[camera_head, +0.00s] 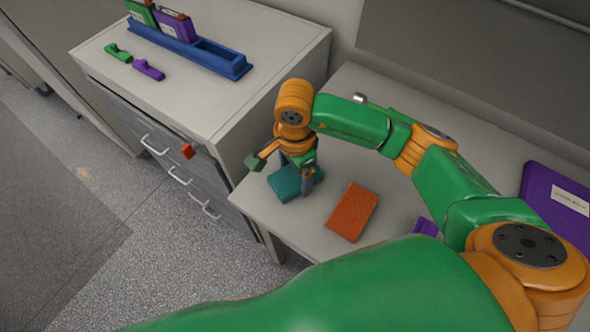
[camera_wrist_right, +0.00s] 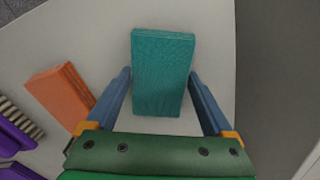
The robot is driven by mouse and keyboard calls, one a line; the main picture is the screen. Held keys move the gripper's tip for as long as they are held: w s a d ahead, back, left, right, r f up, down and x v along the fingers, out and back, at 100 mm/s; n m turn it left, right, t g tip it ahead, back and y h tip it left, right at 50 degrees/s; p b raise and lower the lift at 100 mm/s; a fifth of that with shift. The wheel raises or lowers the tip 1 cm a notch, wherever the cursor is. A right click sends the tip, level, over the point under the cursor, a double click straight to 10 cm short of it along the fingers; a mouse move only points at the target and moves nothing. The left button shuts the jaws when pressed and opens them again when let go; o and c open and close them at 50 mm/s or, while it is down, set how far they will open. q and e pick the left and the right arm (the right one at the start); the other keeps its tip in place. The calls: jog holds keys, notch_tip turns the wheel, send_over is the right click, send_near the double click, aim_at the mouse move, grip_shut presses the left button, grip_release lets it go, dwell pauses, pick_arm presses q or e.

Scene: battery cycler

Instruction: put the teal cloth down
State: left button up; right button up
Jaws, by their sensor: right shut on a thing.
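The teal cloth (camera_head: 285,183) is a folded block near the left end of the grey table. My right gripper (camera_head: 297,175) is over it with a blue finger on either side. In the right wrist view the cloth (camera_wrist_right: 163,85) lies between the fingertips of the right gripper (camera_wrist_right: 160,74), which is shut on it. The cloth is at or just above the table top; I cannot tell if it touches. My left gripper is not in view.
An orange block (camera_head: 352,212) lies just right of the cloth on the table (camera_head: 300,225). A purple case (camera_head: 560,205) is at the far right. A cabinet (camera_head: 290,50) at left bears a blue rack (camera_head: 185,48) and green and purple clips. The table's left edge is close.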

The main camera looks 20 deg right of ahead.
aim_at(294, 173)
jog(key=shift+f, duration=0.2)
jog(key=shift+s+f+b, duration=0.4)
jog(key=shift+f+b, duration=0.05)
jog(key=shift+b, duration=0.3)
jog(key=o, duration=1.1)
jog(key=shift+c, duration=0.2)
jog(key=shift+w+r+p, duration=0.25)
jog(key=shift+r+p, duration=0.65)
jog(key=shift+p, duration=0.25)
jog(key=r+b, duration=0.2)
jog(key=r, duration=0.1)
jog(key=shift+w+r, duration=0.2)
jog(key=shift+w, duration=0.2)
notch_tip(294, 173, up, 8)
jog(key=shift+s, duration=0.2)
jog(key=shift+s+r, duration=0.1)
